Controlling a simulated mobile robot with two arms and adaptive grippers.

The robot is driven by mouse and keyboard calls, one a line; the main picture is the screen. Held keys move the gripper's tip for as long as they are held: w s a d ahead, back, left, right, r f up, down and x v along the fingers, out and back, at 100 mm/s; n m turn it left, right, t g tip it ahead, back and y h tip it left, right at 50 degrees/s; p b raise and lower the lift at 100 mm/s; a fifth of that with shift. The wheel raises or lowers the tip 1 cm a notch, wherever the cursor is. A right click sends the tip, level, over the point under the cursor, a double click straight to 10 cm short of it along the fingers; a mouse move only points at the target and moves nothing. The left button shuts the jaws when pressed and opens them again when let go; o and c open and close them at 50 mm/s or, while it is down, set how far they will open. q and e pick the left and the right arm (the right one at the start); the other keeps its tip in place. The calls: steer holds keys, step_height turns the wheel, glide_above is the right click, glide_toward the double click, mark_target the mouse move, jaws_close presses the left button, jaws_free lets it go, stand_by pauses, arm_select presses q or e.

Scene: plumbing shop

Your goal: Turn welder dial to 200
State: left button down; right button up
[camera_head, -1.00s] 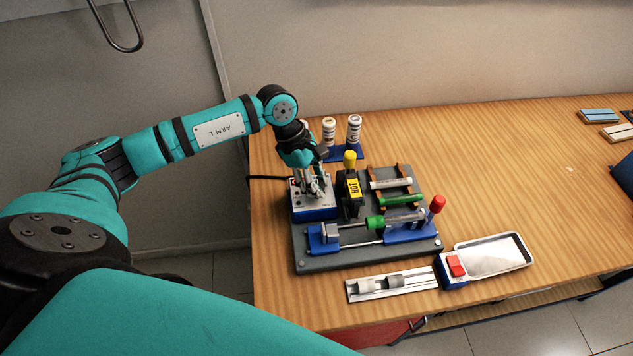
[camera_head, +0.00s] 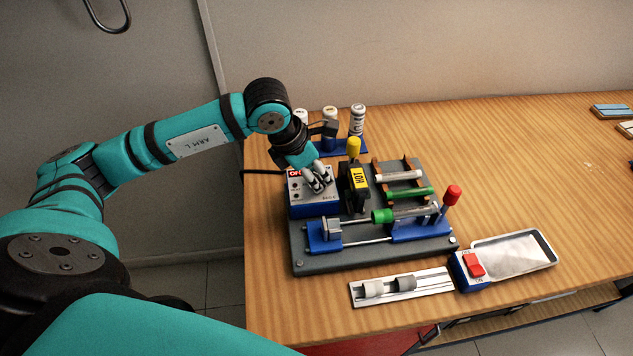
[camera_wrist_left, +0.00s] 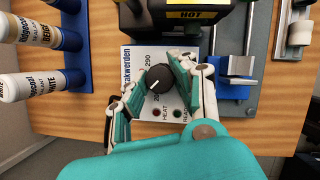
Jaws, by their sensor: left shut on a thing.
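The welder's control box (camera_head: 312,205), blue with a pale top face, sits at the left end of the dark grey base plate. Its black round dial (camera_wrist_left: 155,80) shows in the left wrist view, with a white pointer line angled to the lower left. Printed figures include 290 above the dial and a partly covered figure starting with 20 below left. My left gripper (camera_wrist_left: 160,84) is shut on the dial, one finger on each side. In the head view the gripper (camera_head: 318,181) hides the dial. My right gripper is not in view.
The black heater (camera_head: 353,190) with a yellow HOT label stands right beside the control box. White bottles (camera_head: 357,120) stand in a blue rack behind.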

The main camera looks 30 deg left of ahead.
arm_select(q)
steer(key=n+y+b, duration=0.1)
steer(key=n+b, duration=0.2)
steer(key=shift+f+t, duration=0.1)
steer(key=shift+t, duration=0.2)
steer(key=shift+n+y+b, duration=0.6)
steer(key=shift+n+b, duration=0.25)
steer(key=shift+n, duration=0.45)
steer(key=shift+r, duration=0.2)
steer(key=c, duration=1)
jaws_free()
steer(key=shift+r, duration=0.1)
steer(key=v, duration=1.1)
steer(key=shift+s+d+r, duration=0.1)
steer(key=shift+s+r, duration=0.15)
steer(key=shift+r, duration=0.05)
